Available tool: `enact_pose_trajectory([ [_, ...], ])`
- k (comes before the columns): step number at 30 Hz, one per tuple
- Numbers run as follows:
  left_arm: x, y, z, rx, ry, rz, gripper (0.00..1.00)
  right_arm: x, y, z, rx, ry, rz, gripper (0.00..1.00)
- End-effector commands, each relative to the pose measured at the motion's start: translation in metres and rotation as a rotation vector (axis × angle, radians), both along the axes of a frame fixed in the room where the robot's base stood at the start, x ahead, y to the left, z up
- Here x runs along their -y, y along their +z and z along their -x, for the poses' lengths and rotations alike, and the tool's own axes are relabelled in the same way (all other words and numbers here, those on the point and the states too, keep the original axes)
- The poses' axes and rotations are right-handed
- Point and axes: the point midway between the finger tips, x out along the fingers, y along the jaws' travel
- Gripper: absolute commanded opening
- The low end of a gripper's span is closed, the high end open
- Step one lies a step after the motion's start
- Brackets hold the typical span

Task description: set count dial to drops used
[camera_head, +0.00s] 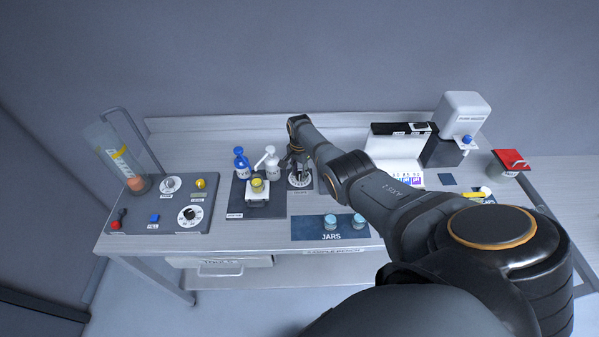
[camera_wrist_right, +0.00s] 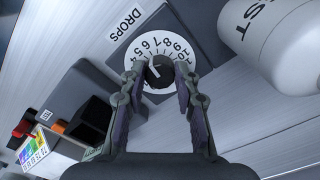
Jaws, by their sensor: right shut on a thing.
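The count dial (camera_wrist_right: 148,49) is a white numbered disc with a black knob (camera_wrist_right: 160,71) at its centre. It sits on a dark plate with a DROPS label (camera_wrist_right: 125,24). In the head view the dial (camera_head: 300,182) is on the bench, partly hidden by my right arm. My right gripper (camera_wrist_right: 159,80) has its fingers on either side of the knob and is shut on it. It also shows small in the head view (camera_head: 294,164). The knob's exact setting is too small to read surely. My left gripper is not in view.
A blue-topped bottle (camera_head: 241,164) and a white pump bottle (camera_head: 271,166) stand left of the dial. A yellow-topped device (camera_head: 258,187) is in front of them. Blue-lidded jars (camera_head: 330,222) stand on the JARS mat (camera_head: 304,232). A panel with another dial (camera_head: 190,215) is at left.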

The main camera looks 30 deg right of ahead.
Motion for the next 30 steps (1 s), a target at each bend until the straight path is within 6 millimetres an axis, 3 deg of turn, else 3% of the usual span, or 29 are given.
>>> enact_pose_trajectory([
  [19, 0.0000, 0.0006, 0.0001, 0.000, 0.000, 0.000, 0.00, 0.0020, 0.0038, -0.0037, 0.011, -0.050, 0.004, 0.00],
  [20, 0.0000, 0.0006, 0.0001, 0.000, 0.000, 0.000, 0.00, 0.0020, 0.0038, -0.0037, 0.011, -0.050, 0.004, 0.32],
  [21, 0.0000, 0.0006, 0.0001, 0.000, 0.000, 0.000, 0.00, 0.0021, 0.0037, -0.0036, 0.010, -0.050, 0.005, 0.38],
  [25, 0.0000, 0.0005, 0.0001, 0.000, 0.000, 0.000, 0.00, 0.0014, 0.0026, -0.0025, 0.007, -0.050, 0.003, 0.54],
  [30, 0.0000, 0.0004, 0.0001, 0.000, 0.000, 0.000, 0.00, 0.0008, 0.0015, -0.0016, 0.005, -0.050, 0.002, 0.54],
])
